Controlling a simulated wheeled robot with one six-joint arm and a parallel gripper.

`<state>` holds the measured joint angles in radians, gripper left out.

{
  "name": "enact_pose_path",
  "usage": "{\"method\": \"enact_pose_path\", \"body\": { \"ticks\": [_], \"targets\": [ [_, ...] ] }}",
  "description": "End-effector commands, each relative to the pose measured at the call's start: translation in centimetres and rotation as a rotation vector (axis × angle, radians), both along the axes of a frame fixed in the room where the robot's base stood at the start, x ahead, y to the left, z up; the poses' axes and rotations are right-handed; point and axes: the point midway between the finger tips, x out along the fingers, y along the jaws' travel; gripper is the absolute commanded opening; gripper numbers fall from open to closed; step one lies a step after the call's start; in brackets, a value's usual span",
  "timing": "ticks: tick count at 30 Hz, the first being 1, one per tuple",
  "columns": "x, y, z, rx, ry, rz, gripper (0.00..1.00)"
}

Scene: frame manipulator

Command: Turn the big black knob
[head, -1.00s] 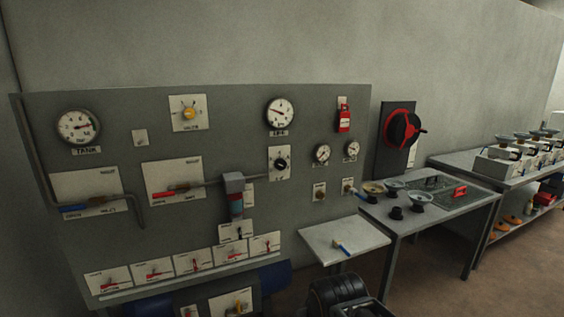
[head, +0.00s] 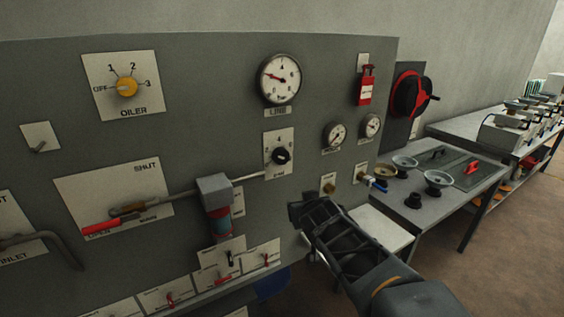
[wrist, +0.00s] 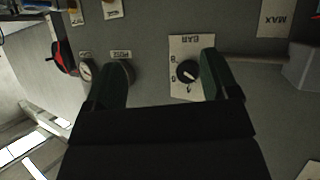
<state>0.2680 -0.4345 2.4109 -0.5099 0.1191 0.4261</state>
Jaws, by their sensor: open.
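The black knob (head: 282,156) sits on a white scale plate (head: 278,140) on the grey panel, below a round gauge. In the wrist view the knob (wrist: 187,72) shows upside down, with a white pointer mark, between my two fingers and nearer the right one. My gripper (head: 306,208) is below and right of the knob in the head view. Its fingers are open and empty in the wrist view (wrist: 162,72). It appears apart from the knob; the exact gap to the panel is hard to judge.
A grey box fitting (head: 214,188) with a pipe juts out left of the knob. Small gauges (head: 335,135) and brass fittings (head: 327,186) are to its right. A black-and-red wheel (head: 409,94) and a table (head: 455,205) stand farther right.

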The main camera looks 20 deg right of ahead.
Motion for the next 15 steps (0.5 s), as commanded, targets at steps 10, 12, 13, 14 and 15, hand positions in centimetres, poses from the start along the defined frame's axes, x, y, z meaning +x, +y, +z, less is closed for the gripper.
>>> {"method": "enact_pose_path", "body": {
  "ticks": [10,12,13,14,15],
  "targets": [
    [4.2,-3.2,4.3,-0.007,-0.445,0.254,0.81],
    [4.3,-3.0,4.5,0.012,-0.478,0.308,0.81],
    [4.3,-2.9,4.5,0.019,-0.487,0.329,0.81],
    [4.3,-2.9,4.5,0.027,-0.495,0.345,0.81],
    [4.3,-2.8,4.6,0.036,-0.504,0.365,0.81]
  ]
}}
